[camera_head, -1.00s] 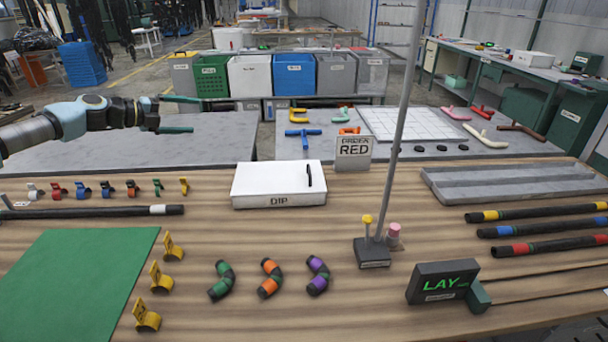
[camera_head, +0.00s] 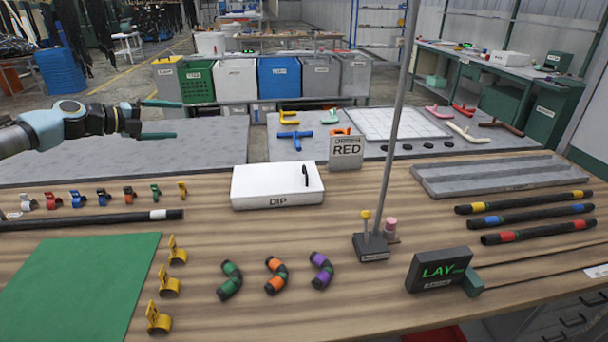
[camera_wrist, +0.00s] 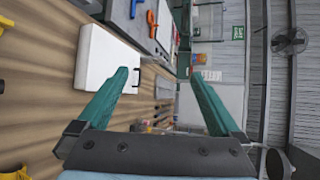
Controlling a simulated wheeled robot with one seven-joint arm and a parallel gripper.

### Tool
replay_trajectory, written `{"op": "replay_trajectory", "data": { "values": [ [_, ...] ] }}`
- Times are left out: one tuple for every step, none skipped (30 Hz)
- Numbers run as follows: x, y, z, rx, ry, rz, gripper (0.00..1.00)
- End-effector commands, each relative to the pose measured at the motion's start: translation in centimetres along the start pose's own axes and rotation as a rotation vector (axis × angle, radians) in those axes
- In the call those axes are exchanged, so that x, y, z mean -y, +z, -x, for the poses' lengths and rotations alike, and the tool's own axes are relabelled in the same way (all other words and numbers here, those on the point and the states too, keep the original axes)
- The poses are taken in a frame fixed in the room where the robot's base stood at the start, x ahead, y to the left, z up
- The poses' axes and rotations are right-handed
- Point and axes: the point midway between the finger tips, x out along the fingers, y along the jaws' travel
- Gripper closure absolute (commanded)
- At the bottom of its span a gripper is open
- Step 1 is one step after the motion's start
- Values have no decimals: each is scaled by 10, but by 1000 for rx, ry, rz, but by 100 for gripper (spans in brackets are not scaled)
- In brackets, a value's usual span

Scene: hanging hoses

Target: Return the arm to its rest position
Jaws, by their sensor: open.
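My gripper (camera_head: 160,119) is at the left of the head view, above the grey tabletop behind the wooden bench. Its two green fingers are spread apart with nothing between them. The arm reaches in from the left edge, roughly level. In the wrist view the open fingers (camera_wrist: 160,98) also show empty, and the picture is turned on its side. The white DIP box (camera_head: 277,186) stands on the bench to the right of my gripper, apart from it. The box also shows in the wrist view (camera_wrist: 98,62).
The wooden bench (camera_head: 215,315) carries a green mat (camera_head: 75,290), a black hose (camera_head: 90,219), several coloured clips, three bent hose pieces, a thin pole on a base (camera_head: 371,246) and a LAY display (camera_head: 438,270). Bins (camera_head: 279,79) stand behind. The air around my gripper looks clear.

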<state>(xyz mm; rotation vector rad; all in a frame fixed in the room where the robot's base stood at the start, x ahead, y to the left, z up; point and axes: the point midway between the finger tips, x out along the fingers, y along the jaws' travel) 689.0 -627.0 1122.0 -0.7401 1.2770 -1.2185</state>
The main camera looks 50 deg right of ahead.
Motion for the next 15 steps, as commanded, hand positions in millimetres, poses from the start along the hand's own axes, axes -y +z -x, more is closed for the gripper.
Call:
{"op": "replay_trajectory", "data": {
  "values": [
    [0, 0, 0, 0, 0, 0, 0],
    [0, 0, 0, 0, 0, 0, 0],
    [0, 0, 0, 0, 0, 0, 0],
    [0, 0, 0, 0, 0, 0, 0],
    [0, 0, 0, 0, 0, 0, 0],
    [0, 0, 0, 0, 0, 0, 0],
    [0, 0, 0, 0, 0, 0, 0],
    [0, 0, 0, 0, 0, 0, 0],
    [0, 0, 0, 0, 0, 0, 0],
    [0, 0, 0, 0, 0, 0, 0],
    [0, 0, 0, 0, 0, 0, 0],
    [0, 0, 0, 0, 3, -4, 0],
    [-1, -2, -1, -1, 10, -13, 0],
    [-2, -4, -3, -3, 22, -30, 0],
    [-5, -7, -6, -6, 48, -68, 0]
  ]
}}
